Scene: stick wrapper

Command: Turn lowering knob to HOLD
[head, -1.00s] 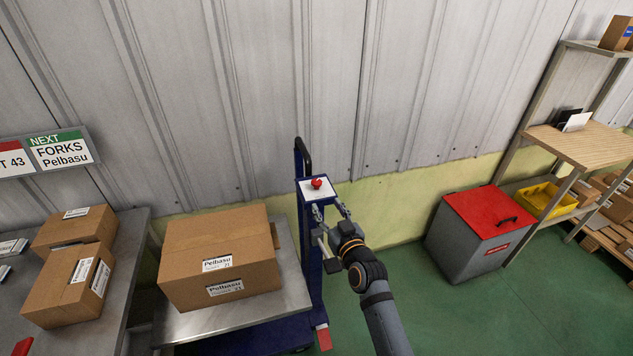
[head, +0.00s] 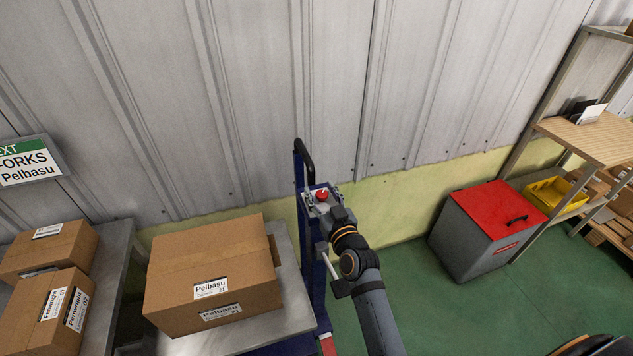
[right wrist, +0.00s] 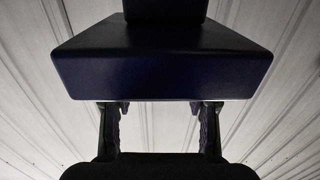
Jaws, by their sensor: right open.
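The lowering knob (head: 321,196) is a small red knob on the pale top plate of a blue lift column (head: 300,173) in the head view. My right gripper (head: 321,199) is open, with its fingers at the two sides of the knob; I cannot tell whether they touch it. In the right wrist view my right gripper's open fingers (right wrist: 160,125) show below a dark blue block (right wrist: 160,72), part of the lift. The knob is hidden there. Any HOLD marking is too small to read. My left gripper is not in view.
A cardboard box (head: 215,265) labelled Pelbasu rests on the lift's metal platform (head: 285,300), left of the column. More boxes (head: 45,250) stand on a table at the left. A grey bin with a red lid (head: 500,210) stands to the right. Green floor lies between.

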